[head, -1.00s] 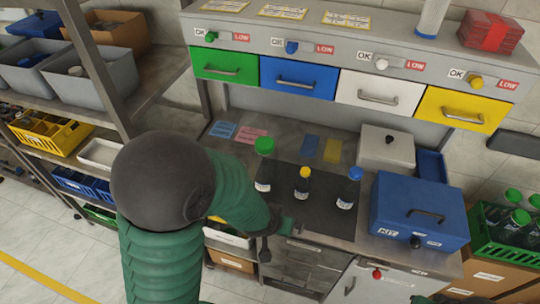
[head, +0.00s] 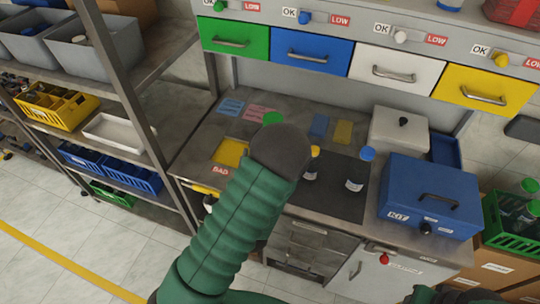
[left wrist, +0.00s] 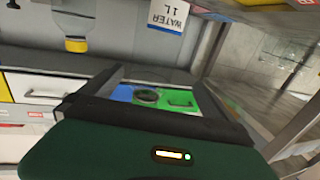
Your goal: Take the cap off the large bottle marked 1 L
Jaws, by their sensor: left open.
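The large bottle's green cap (head: 273,118) shows in the head view just above the dark end of my left arm. The arm hides the rest of that bottle. In the left wrist view, a label reading WATER 1 L (left wrist: 168,15) is at the top, beyond the fingers. My left gripper (left wrist: 160,78) is open with its two fingers apart, and I see nothing held between them. I cannot make out the green cap in that view. In the head view my left gripper is hidden behind the arm.
A small yellow-capped bottle (head: 312,163) and a blue-capped bottle (head: 359,170) stand on the dark mat (head: 335,195). The yellow-capped one also shows in the left wrist view (left wrist: 75,43). A blue KIT box (head: 430,195) is on the right. Coloured drawers (head: 312,58) hang behind.

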